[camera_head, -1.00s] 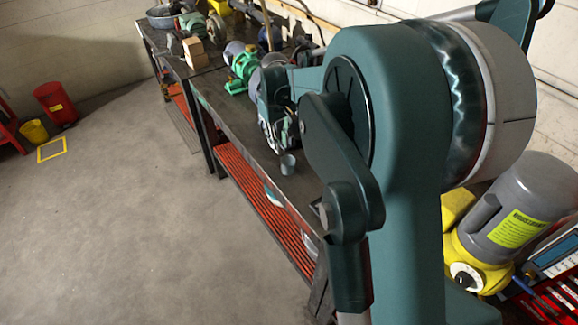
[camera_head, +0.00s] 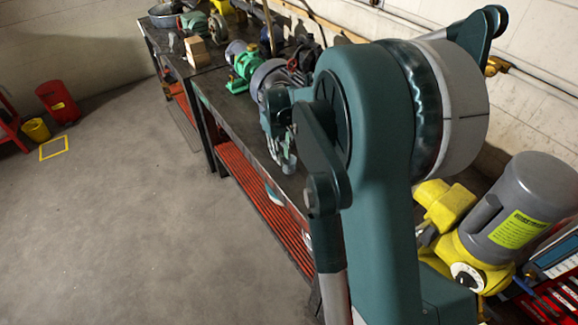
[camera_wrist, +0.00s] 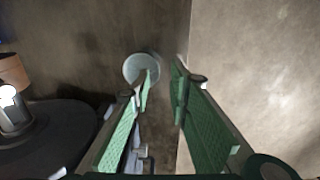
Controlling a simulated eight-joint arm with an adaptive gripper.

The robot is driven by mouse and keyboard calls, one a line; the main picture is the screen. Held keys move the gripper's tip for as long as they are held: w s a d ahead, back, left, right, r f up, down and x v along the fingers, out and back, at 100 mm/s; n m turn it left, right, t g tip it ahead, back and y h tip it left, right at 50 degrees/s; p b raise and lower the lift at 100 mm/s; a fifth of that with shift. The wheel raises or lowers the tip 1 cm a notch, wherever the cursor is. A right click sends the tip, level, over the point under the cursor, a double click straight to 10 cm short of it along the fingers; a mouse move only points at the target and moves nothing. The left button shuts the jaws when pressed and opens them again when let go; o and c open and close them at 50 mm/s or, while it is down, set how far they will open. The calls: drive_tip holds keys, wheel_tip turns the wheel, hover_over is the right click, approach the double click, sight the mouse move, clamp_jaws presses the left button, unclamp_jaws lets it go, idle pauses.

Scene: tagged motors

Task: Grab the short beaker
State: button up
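The short beaker (camera_wrist: 137,66) is a small, pale grey-blue round cup on the dark bench top near its edge. In the wrist view it lies just beyond the tip of my gripper's left finger, which overlaps part of its rim. My gripper (camera_wrist: 162,84) is open, its two green-padded fingers apart with nothing between them. The beaker sits to the left of the gap between the fingertips. In the head view my gripper (camera_head: 286,160) is low over the bench, and I cannot make out the beaker there.
The workbench (camera_head: 213,98) has a red slatted lower shelf (camera_head: 255,195). Green and grey motors (camera_head: 243,66) stand farther along it. A dark round object (camera_wrist: 45,135) is close by my left finger. The floor (camera_head: 120,210) is open. A grey-yellow motor (camera_head: 520,205) stands at right.

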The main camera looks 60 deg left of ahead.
drive_tip(key=shift+f, duration=0.2)
drive_tip(key=shift+w+d+f+p, duration=0.1)
drive_tip(key=shift+f+p, duration=0.05)
drive_tip(key=shift+f, duration=1.1)
drive_tip(key=shift+w+f+p, duration=0.1)
drive_tip(key=shift+f+p, duration=0.05)
drive_tip(key=shift+f, duration=1.1)
drive_tip(key=shift+c, duration=0.6)
clamp_jaws()
